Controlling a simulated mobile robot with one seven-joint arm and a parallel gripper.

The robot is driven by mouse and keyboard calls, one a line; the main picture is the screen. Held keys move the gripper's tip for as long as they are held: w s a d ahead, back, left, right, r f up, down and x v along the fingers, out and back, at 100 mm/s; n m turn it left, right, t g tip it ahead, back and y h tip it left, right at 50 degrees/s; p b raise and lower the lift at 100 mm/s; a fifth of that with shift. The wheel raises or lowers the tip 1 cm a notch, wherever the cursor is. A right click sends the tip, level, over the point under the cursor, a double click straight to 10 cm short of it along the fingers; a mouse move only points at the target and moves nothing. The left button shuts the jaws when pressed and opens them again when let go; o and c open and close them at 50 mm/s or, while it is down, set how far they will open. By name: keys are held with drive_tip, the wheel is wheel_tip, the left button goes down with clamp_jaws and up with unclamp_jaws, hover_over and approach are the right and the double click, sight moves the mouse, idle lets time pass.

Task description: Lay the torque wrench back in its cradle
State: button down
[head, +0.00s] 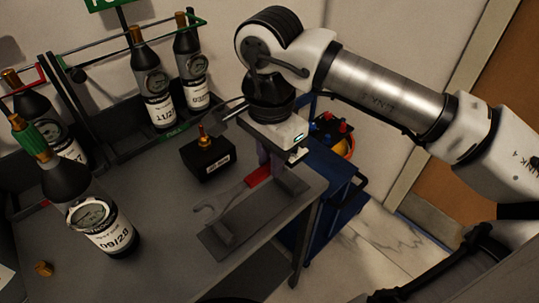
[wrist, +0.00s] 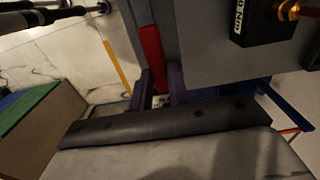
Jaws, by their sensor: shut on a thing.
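The torque wrench (head: 258,177) has a red handle and a grey shaft ending in an open hook-shaped head toward the left. My gripper (head: 270,163) points down over the handle end and is shut on it. In the wrist view the red handle (wrist: 151,52) runs up from between the two dark purple fingers (wrist: 161,82). The cradle (head: 248,219) is a long dark grey base with an upright at each end, near the table's right front corner. The wrench looks roughly parallel to it, offset toward the back in the picture. Its height above the cradle is unclear.
A black box (head: 208,162) with a brass fitting stands behind the wrench. Several dark gauge bottles (head: 153,88) stand at the back and left. A brass piece (head: 43,268) lies at front left. A blue cart (head: 330,185) stands beyond the table's right edge.

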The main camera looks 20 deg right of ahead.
drive_tip(key=shift+f, duration=0.1)
wheel_tip(320, 180, down, 5)
drive_tip(key=b, duration=0.5)
drive_tip(key=shift+f, duration=0.1)
drive_tip(key=shift+f+b, duration=0.8)
drive_tip(key=shift+b, duration=0.6)
idle(1.1)
drive_tip(key=c, duration=1.3)
unclamp_jaws()
drive_tip(key=shift+o, duration=0.2)
wheel_tip(320, 180, up, 14)
drive_tip(key=shift+f+p, duration=0.1)
drive_tip(key=shift+p, duration=1)
